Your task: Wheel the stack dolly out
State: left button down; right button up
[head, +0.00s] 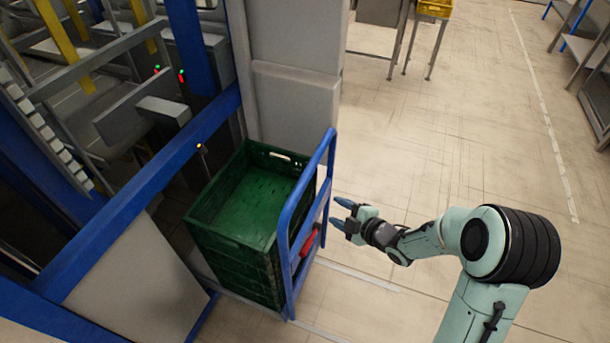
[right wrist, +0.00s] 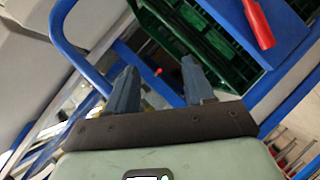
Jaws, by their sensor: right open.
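The stack dolly (head: 329,158) has a blue tube handle frame and carries a stack of green crates (head: 232,240). It stands beside the blue machine frame. The top crate looks empty. A red grip (head: 309,241) sits on the dolly's handle side. My right gripper (head: 338,212) is open and empty, just to the right of the blue handle frame and apart from it. In the right wrist view, the fingers (right wrist: 158,85) point toward the blue tube (right wrist: 75,55), with the red grip (right wrist: 259,24) at the upper right. My left gripper is not in view.
The blue machine frame (head: 150,185) and a grey column (head: 297,100) close in the dolly at left and behind. A table with a yellow crate (head: 435,8) stands at the back. A shelf (head: 590,50) stands far right. The floor (head: 460,130) at right is clear, with white lines.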

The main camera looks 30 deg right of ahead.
aim_at(311, 167)
notch_tip(311, 167, up, 11)
jog(key=d+n+t+y+b, duration=0.1)
jog(key=n+t+y, duration=0.1)
jog(key=n, duration=0.6)
jog(key=x, duration=1.2)
jog(key=shift+w+a+f, duration=0.15)
jog(key=shift+w+f, duration=0.05)
jog(key=shift+f, duration=0.1)
grip_shut()
